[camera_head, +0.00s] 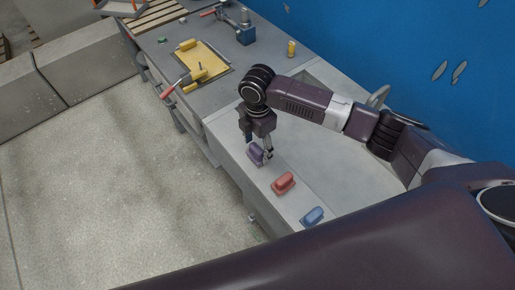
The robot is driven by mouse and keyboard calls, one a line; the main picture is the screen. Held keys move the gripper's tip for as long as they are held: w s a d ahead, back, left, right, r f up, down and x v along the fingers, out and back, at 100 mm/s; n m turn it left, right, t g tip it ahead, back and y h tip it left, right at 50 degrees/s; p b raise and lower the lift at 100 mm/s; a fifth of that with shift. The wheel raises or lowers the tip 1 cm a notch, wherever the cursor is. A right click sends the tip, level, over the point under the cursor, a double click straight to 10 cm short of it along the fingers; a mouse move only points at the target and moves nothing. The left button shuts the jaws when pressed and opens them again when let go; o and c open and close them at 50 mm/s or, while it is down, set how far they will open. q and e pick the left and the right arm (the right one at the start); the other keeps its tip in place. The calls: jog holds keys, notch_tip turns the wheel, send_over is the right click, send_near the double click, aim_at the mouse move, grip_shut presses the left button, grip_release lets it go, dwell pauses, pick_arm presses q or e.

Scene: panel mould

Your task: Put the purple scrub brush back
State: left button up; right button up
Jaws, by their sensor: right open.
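The purple scrub brush (255,152) stands on the near rim of the grey bench, at the left end of a row of brushes. My right gripper (259,151) points down right at it, with its fingers at the brush and open. The fingers partly hide the brush, and I cannot tell whether they touch it. My left gripper is not in view.
A red brush (284,183) and a blue brush (312,216) sit along the same rim to the right. A yellow panel (203,62) with red-handled clamps lies on the bench further back. A small yellow object (291,48) stands near the blue wall (350,35).

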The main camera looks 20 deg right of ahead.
aim_at(257, 148)
notch_tip(257, 148, up, 11)
jog(key=b, duration=0.2)
jog(key=shift+f, duration=0.15)
jog(key=shift+f, duration=0.1)
dwell(0.3)
